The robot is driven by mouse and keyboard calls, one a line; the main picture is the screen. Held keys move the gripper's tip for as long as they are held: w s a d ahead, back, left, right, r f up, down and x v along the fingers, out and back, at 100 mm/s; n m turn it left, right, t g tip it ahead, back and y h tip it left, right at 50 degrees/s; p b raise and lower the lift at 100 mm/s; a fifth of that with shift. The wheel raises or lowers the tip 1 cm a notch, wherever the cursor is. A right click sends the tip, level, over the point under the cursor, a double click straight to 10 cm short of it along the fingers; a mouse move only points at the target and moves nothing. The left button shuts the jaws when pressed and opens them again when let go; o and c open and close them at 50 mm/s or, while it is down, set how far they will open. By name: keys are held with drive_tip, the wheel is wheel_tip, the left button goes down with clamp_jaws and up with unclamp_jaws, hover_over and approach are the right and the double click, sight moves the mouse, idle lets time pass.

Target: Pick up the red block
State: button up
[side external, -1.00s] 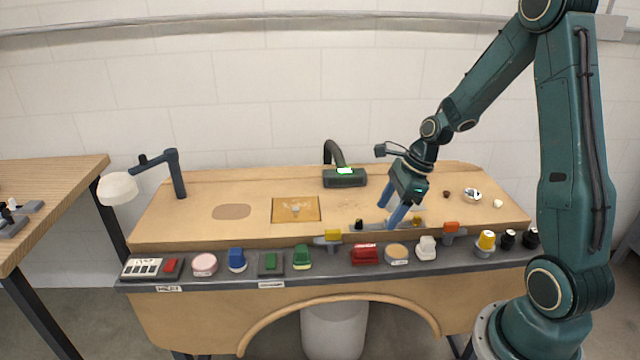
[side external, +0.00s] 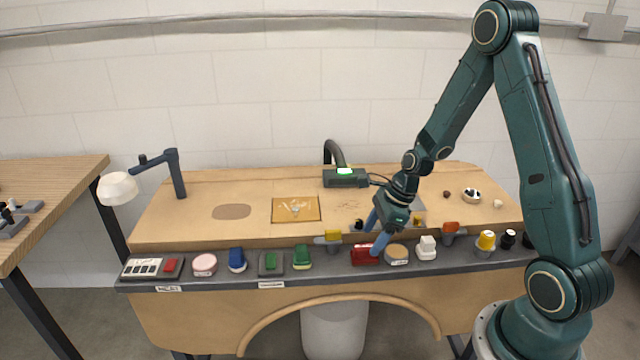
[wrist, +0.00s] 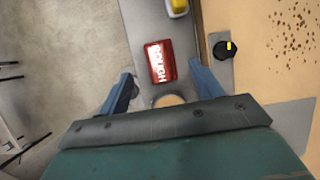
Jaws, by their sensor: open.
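The red block (side external: 364,257) sits on the grey front ledge of the bench. In the wrist view the red block (wrist: 160,62) shows white lettering that reads "ROUGH". My gripper (side external: 375,232) is above the ledge, just by the block in the side view. Its two blue fingers are apart. In the wrist view my gripper (wrist: 161,76) has a finger on either side of the line to the block, with nothing held between them. The block lies just ahead of the fingertips. Whether a finger touches it cannot be told.
A round tan-topped item (side external: 397,254) and a white item (side external: 427,248) stand right of the block. A green item (side external: 302,258) and a yellow-topped item (side external: 332,236) are to its left. A black knob (wrist: 223,49) is close to the right finger.

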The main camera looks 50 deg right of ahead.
sight(367, 245)
drive_tip(key=shift+f, duration=0.15)
drive_tip(key=shift+x, duration=2.5)
drive_tip(key=c, duration=1.1)
wheel_tip(367, 245, up, 20)
drive_tip(key=shift+r, duration=0.1)
